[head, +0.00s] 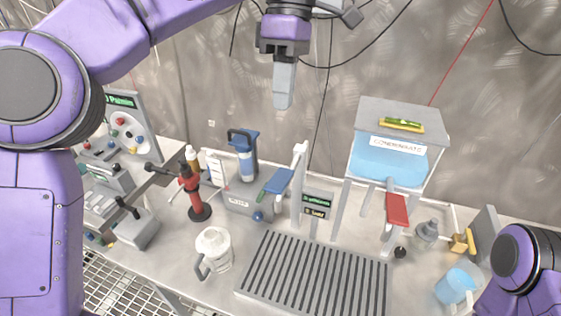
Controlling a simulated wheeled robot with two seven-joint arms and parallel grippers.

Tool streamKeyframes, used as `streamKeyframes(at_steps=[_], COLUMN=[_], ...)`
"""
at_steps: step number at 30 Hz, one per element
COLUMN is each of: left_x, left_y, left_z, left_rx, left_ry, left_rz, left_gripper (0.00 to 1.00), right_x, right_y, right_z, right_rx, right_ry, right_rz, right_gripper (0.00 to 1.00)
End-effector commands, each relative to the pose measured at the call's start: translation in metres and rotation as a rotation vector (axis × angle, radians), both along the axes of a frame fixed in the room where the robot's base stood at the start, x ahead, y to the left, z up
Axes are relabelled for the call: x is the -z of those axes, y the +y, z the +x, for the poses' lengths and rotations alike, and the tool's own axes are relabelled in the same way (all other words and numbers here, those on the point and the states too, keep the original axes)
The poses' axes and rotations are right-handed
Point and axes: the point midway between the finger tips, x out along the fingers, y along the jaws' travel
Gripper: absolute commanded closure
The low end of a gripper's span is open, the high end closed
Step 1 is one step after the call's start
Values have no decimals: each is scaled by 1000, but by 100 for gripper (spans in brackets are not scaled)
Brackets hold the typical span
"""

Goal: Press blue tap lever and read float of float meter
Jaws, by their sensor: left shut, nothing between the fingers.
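The blue tap lever (279,181) sticks up at a slant from a grey tap body on the bench, left of a white upright post (298,185). My left gripper (284,95) is shut and empty, pointing down in the air; in the picture it is above the blue lever and apart from it. I cannot tell for sure which thing is the float meter, and no float reading can be made out. My right gripper is out of view; only part of my right arm shows at the lower right.
A slatted drip tray (315,279) lies at the front. A clear jug (213,250) stands left of it, a blue jug (455,286) right of it. A raised tank (392,158) of blue liquid stands behind a red lever (397,209). A red stand (192,190) is at left.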

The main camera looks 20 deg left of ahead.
Motion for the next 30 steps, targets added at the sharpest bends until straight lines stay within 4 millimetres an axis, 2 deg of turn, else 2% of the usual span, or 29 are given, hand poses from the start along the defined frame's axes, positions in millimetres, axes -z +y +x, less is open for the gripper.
streamKeyframes(at_steps=[5,12,21,25,30], left_x=[17,69,123,136,141], left_y=[0,1,1,1,1], left_z=[5,-5,-21,-25,-27], left_rx=[-1,0,0,0,-2], left_ry=[8,11,9,9,8], left_rz=[0,-1,-2,-2,-2], left_gripper=[100,100,100,100,100], right_x=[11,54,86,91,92], right_y=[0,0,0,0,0], right_z=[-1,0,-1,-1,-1], right_rx=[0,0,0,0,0], right_ry=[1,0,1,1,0], right_rz=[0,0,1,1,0], right_gripper=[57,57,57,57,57])
